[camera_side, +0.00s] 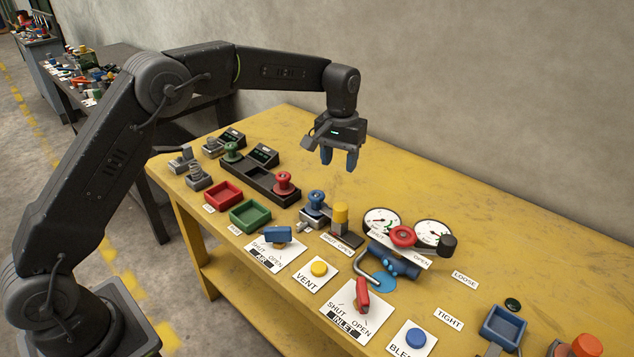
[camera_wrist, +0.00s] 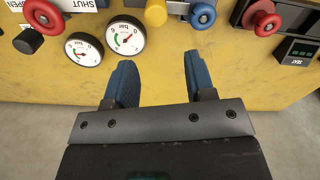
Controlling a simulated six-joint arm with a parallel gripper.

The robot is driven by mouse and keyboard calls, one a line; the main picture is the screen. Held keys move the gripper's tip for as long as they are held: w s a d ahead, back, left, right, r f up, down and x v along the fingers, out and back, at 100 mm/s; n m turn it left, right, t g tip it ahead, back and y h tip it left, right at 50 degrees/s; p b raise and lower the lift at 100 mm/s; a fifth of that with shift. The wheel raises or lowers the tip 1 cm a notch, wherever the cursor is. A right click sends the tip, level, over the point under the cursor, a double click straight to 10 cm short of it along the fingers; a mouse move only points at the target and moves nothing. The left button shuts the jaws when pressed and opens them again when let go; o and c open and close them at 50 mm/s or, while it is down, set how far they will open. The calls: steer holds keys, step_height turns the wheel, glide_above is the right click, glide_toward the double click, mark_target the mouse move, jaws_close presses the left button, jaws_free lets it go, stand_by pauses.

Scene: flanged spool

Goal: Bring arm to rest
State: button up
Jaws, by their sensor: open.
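My gripper (camera_side: 339,160) hangs fingers-down above the yellow bench, behind the row of spools, with its blue fingers apart and nothing between them. It also shows in the wrist view (camera_wrist: 160,75), where only bare yellow bench top lies between the fingertips. A red flanged spool (camera_side: 284,183) stands on a dark block, left of the gripper. A blue flanged spool (camera_side: 316,201) stands on a grey metal base, in front of and below the gripper. A green flanged spool (camera_side: 232,152) stands farther left. The gripper touches none of them.
Red (camera_side: 223,195) and green (camera_side: 250,215) trays sit front left. The back of the bench top (camera_side: 480,210) is clear.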

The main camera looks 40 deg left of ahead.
steer(key=s+a+r+m+t, duration=0.1)
steer(key=s+a+r+t, duration=0.15)
steer(key=s+r, duration=1.15)
steer(key=s+f+m+t, duration=0.1)
steer(key=s+f, duration=0.1)
steer(key=s, duration=0.8)
steer(key=s+f+m+t, duration=0.1)
steer(key=s+f+t, duration=0.1)
steer(key=s, duration=0.9)
steer(key=shift+f, duration=0.25)
